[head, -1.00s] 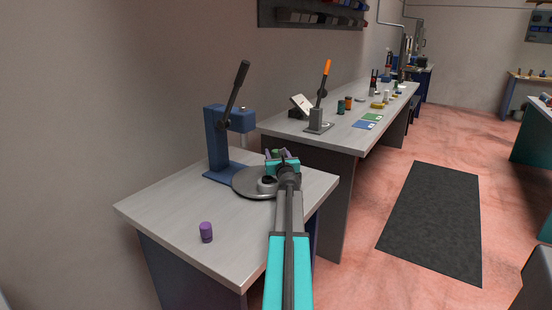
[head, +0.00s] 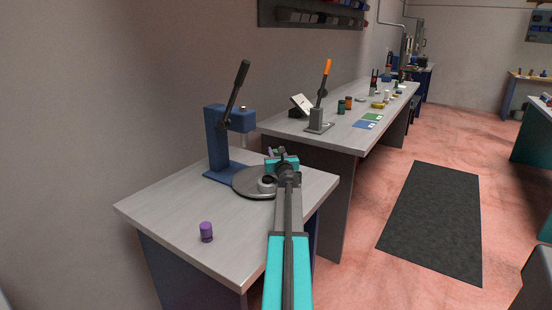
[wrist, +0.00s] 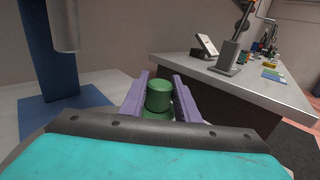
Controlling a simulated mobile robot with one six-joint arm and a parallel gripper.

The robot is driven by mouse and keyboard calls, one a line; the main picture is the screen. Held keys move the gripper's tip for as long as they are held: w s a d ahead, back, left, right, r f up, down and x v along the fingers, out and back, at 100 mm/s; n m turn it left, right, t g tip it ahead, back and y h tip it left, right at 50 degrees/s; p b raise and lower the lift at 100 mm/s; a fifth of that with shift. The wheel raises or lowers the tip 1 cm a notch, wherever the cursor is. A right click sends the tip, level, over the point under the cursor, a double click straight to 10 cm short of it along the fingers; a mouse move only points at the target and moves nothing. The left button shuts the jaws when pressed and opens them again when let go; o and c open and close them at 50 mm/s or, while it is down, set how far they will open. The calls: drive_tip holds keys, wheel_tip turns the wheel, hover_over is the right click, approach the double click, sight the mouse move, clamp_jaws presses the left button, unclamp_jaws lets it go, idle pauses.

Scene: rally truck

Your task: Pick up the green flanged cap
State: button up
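The green flanged cap (wrist: 159,97) is upright between the two purple fingers of my gripper (wrist: 161,92) in the wrist view. Its round top and part of its wider flange show. The fingers stand on either side of it, apart, with narrow gaps; I see no clear contact. In the head view my gripper (head: 282,154) is over the far right part of the near table, and only a sliver of green shows there. What the cap rests on is hidden by my gripper.
A dark round plate (head: 246,184) lies beside my gripper, in front of a blue lever press (head: 217,140). A purple cylinder (head: 206,232) stands on the near table (head: 165,215). A longer bench (head: 290,128) with an orange-handled lever tool (head: 320,115) stands behind.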

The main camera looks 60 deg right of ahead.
sight(276, 150)
drive_tip(key=c, duration=0.5)
drive_tip(key=shift+o, duration=0.2)
drive_tip(key=shift+r+p, duration=0.95)
drive_tip(key=shift+r, duration=0.75)
drive_tip(key=shift+s+a+r, duration=0.1)
drive_tip(key=shift+r, duration=0.1)
drive_tip(key=s+a, duration=0.4)
drive_tip(key=a, duration=0.3)
drive_tip(key=s+a+r+p, duration=0.1)
drive_tip(key=s+a, duration=0.2)
drive_tip(key=a, duration=0.3)
drive_tip(key=shift+s+a, duration=0.35)
drive_tip(key=shift+r, duration=0.1)
